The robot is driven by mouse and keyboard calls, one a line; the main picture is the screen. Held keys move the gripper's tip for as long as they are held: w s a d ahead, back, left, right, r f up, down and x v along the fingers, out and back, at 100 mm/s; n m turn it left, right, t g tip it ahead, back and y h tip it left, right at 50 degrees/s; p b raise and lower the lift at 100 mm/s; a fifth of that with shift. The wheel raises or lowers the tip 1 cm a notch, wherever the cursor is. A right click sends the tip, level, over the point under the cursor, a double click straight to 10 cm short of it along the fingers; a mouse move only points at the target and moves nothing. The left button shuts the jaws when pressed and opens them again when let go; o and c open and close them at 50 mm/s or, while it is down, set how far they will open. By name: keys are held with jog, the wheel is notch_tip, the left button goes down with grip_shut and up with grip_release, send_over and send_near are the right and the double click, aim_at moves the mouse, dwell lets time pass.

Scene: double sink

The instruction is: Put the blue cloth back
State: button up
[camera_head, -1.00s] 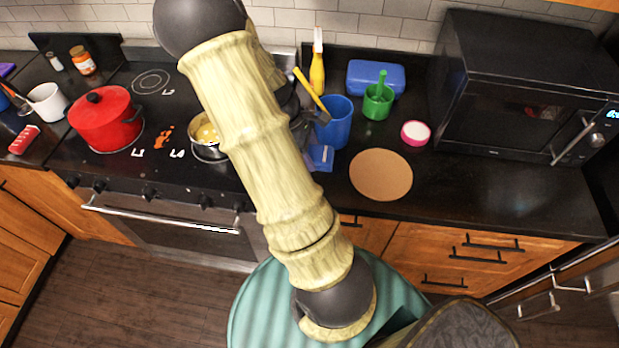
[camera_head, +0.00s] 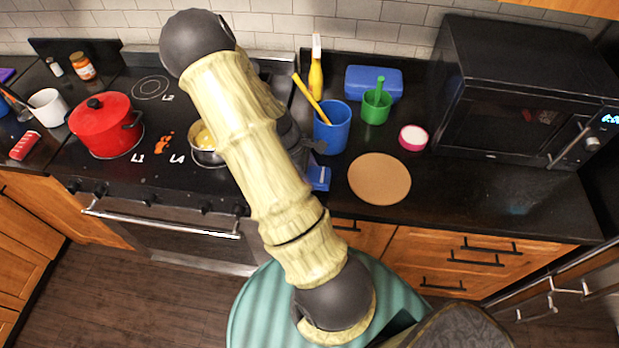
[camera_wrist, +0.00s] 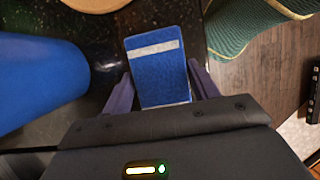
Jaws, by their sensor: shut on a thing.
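The blue cloth (camera_wrist: 158,68), a flat blue piece with a pale stripe, is between the two fingers of my gripper (camera_wrist: 160,85) in the wrist view. The gripper is shut on it. In the head view the cloth (camera_head: 319,177) shows at the right of my arm, over the counter's front part, in front of the blue cup (camera_head: 331,128). My arm hides most of the gripper there. I cannot tell whether the cloth touches the counter.
The blue cup also stands close by in the wrist view (camera_wrist: 35,80), with a yellow-handled tool in it. A round board (camera_head: 379,179) lies to the right. A yellow bottle (camera_head: 316,75), green cup (camera_head: 376,106) and microwave (camera_head: 520,95) stand behind. The stove (camera_head: 150,175) is left.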

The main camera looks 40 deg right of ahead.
jog(key=shift+f, duration=1.6)
jog(key=shift+f, duration=0.1)
jog(key=o, duration=0.9)
jog(key=shift+r, duration=0.2)
jog(key=b+v, duration=0.1)
jog(key=v, duration=1.1)
jog(key=shift+b, duration=0.4)
